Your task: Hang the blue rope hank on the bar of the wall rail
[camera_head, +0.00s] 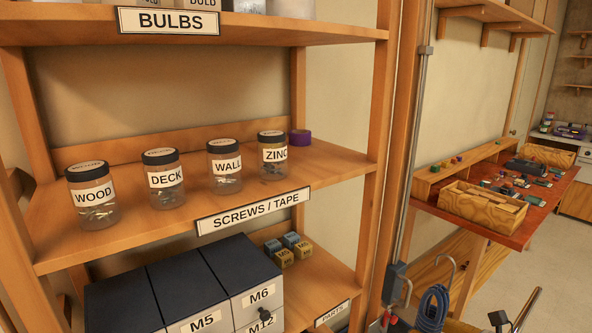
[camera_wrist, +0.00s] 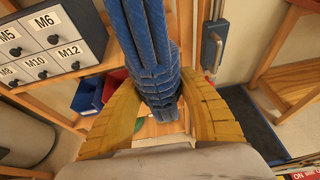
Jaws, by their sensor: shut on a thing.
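The blue rope hank (camera_wrist: 155,62) is between the yellow fingers of my gripper (camera_wrist: 165,98) in the wrist view. The fingers are shut around its wrapped part, and its strands run up past the top edge of that view. In the head view the hank (camera_head: 432,308) shows low, right of the shelf unit, partly cut by the bottom edge. A curved grey hook (camera_head: 446,264) shows just above it; I cannot tell whether they are joined. I cannot make out the bar of the wall rail in either view.
The shelf unit (camera_head: 377,165) with labelled jars and drawers stands at left. A vertical conduit with a grey switch box (camera_head: 395,285) is close beside the hank. A red-topped bench (camera_head: 545,205) with a wooden box (camera_head: 482,205) is at right. Open floor (camera_head: 555,275) lies at lower right.

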